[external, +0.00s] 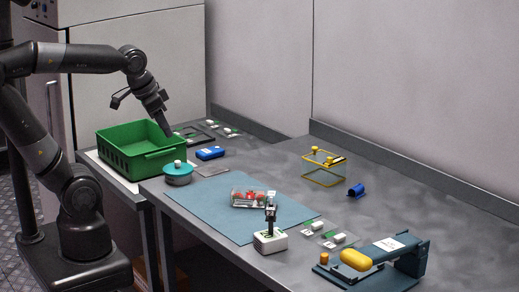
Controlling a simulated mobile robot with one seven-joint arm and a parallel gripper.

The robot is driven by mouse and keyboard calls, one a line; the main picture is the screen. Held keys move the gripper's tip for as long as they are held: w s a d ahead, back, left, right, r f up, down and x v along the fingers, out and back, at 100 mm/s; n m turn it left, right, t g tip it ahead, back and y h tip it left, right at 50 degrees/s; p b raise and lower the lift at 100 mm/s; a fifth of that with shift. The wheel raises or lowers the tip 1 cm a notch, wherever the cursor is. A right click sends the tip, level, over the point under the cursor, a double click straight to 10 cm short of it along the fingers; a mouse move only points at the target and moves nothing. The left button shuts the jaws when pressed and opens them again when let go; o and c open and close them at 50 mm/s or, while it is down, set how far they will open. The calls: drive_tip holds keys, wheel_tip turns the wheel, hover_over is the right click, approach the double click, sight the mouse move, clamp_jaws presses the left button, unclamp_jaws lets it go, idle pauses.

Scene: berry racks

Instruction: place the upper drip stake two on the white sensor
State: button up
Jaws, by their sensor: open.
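A small white box (270,242), which looks like the white sensor, stands at the front edge of the blue mat. A dark upright piece (271,206) with a light patch stands on or just behind it; I cannot tell whether it is a drip stake or part of the box. No other drip stake can be made out for certain. My gripper (166,128) points down at the right side of the green crate (120,157), far left of the white box. Its fingers are small and dark here, and nothing shows held between them. The crate's floor is partly hidden.
A clear punnet of strawberries (249,198) sits on the blue mat (215,210). A teal round pot (178,176) and a blue block (210,153) are near the crate. A yellow wire frame (322,180) and a teal press (411,262) stand to the right.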

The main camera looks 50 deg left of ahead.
drive_tip(key=s+a+n, duration=0.1)
drive_tip(key=s+a+f+n, duration=0.1)
drive_tip(key=shift+s+n+t, duration=0.15)
drive_tip(key=shift+n+t, duration=0.15)
drive_tip(key=shift+n, duration=0.1)
idle(1.1)
